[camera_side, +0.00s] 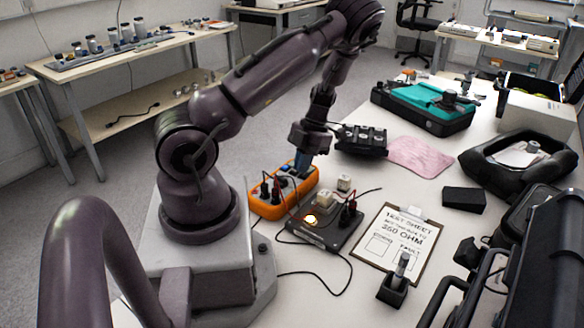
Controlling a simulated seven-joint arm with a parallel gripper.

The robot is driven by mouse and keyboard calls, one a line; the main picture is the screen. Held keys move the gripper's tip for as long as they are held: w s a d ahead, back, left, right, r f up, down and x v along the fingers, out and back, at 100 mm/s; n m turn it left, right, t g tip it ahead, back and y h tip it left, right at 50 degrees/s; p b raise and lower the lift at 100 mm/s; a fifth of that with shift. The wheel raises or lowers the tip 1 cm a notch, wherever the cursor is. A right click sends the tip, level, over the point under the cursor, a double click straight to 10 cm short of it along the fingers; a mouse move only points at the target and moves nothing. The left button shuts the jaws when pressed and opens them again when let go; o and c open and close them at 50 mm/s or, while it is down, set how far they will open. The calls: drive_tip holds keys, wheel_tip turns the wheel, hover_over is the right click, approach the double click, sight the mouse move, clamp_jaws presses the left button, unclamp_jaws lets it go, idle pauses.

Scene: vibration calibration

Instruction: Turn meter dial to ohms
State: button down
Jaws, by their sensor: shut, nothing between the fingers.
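An orange meter (267,207) lies on the white table in front of my arm, with dark plugs and leads standing on its near part. My gripper (301,168) is shut and points down at the far right end of the meter. It hides that end of the meter's face. The dial cannot be made out clearly, and I cannot tell whether the fingertips touch it.
A dark box (326,233) with a lit lamp and plugged leads stands right of the meter. A small black holder (394,291), pink cloth (420,155), black tray (362,140) and teal-topped case (405,117) are nearby.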

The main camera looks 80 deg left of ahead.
sight(284, 181)
drive_tip(key=shift+s+d+r, duration=0.1)
drive_tip(key=shift+s+d, duration=0.45)
drive_tip(key=shift+s, duration=0.2)
drive_tip(key=shift+s+d+r, duration=0.1)
drive_tip(key=shift+s+d, duration=0.4)
drive_tip(key=shift+s, duration=0.25)
drive_tip(key=shift+s+d+m+y, duration=0.3)
drive_tip(key=shift+s+d+m, duration=0.1)
drive_tip(key=shift+m, duration=0.5)
drive_tip(key=m+y, duration=0.1)
drive_tip(key=m, duration=0.1)
drive_tip(key=d+m, duration=0.1)
drive_tip(key=m, duration=0.1)
drive_tip(key=shift+s+m+g+y, duration=0.15)
drive_tip(key=shift+m+g+y, duration=0.15)
drive_tip(key=shift+g+y, duration=0.1)
drive_tip(key=shift+s+d+f, duration=0.1)
drive_tip(key=shift+s+d, duration=0.05)
drive_tip(key=shift+d, duration=0.05)
drive_tip(key=shift+a, duration=0.1)
